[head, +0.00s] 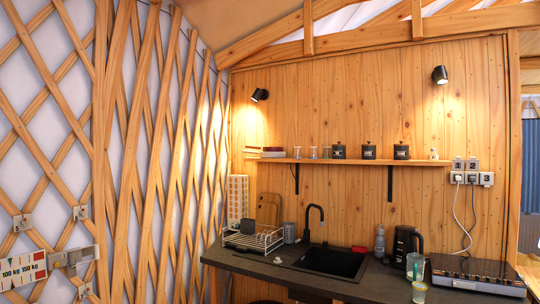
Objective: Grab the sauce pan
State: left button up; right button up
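I cannot make out a sauce pan in the head view. A dark grey vessel (248,227) sits in the white wire dish rack (268,240) on the counter; it is too small to tell what it is. The black hob (478,270) at the right end of the counter has no pan on it. Neither of my grippers is in view.
The dark counter (235,259) holds a black sink (331,260) with a tap, a black kettle (403,246), a bottle (380,240) and glasses. A shelf (340,161) with black canisters hangs above. A wooden lattice wall (150,150) stands at left.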

aim_at(265, 150)
jog(key=i+l+u, duration=0.2)
jog(key=i+l, duration=1.2)
